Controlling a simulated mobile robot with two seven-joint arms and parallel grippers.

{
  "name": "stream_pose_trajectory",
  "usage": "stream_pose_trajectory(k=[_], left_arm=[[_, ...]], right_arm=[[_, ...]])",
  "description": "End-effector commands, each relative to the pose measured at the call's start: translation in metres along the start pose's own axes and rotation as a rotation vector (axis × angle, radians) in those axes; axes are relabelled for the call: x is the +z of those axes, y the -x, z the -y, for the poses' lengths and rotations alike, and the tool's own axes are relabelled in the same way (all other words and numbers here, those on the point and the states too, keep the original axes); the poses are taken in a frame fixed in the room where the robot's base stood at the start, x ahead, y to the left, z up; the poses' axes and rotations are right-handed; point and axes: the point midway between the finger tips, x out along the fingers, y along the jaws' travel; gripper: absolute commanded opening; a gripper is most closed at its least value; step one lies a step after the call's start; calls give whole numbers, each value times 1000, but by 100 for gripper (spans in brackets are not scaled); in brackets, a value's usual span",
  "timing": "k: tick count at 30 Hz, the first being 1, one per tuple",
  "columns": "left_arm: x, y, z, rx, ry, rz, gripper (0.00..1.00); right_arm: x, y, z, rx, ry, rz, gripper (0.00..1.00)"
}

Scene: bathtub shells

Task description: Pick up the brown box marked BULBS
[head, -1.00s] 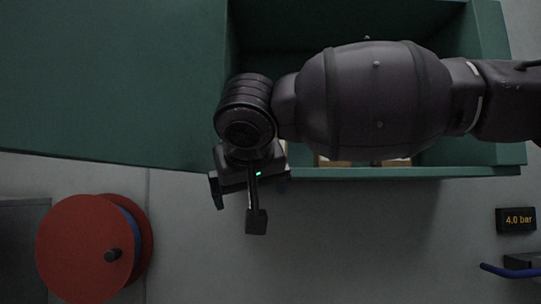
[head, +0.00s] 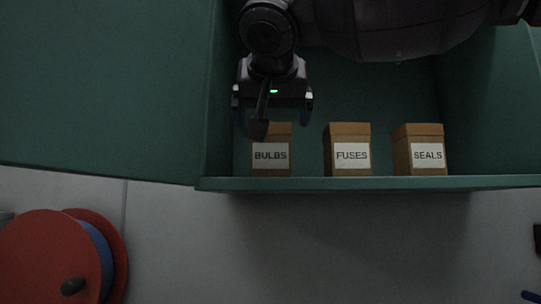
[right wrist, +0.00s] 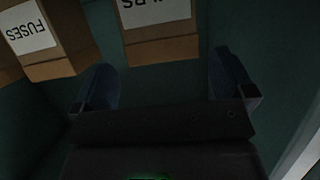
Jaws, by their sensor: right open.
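The brown box marked BULBS (head: 271,166) stands upright at the left end of a green compartment, its white label facing the front rim. My right gripper (head: 273,117) is open and empty above and just behind this box, its fingers spread to either side and part of it covering the box's top edge. In the right wrist view, the BULBS box (right wrist: 162,48) lies just beyond the gap between the two open fingers (right wrist: 163,72), apart from them, its label partly cut off. My left gripper is not in view.
A box marked FUSES (head: 348,142) and one marked SEALS (head: 418,140) stand to the right, with gaps between. The green compartment's front rim (head: 370,184) runs before them, and its left wall is close to the BULBS box. A red reel (head: 45,262) is at lower left.

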Motion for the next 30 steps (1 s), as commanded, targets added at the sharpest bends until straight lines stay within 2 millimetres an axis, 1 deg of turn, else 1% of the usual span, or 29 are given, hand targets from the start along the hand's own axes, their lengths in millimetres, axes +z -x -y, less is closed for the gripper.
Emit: stream_pose_trajectory(k=[3, 8, 19, 22, 28, 29, 30], left_arm=[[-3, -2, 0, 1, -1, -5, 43], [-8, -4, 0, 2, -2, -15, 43], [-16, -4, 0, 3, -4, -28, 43], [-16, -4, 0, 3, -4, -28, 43], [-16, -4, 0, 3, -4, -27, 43], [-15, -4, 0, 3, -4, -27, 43], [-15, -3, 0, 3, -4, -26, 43]], right_arm=[[0, -9, 0, 0, 1, 0, 100], [-1, -16, 1, -1, 1, -1, 100], [-3, -58, 3, 0, 1, -1, 100], [-3, -62, 3, -1, 2, -1, 100], [-3, -63, 3, -2, 2, -1, 100], [-3, -63, 3, -2, 2, -1, 98], [-3, -63, 3, -2, 2, -1, 92]])
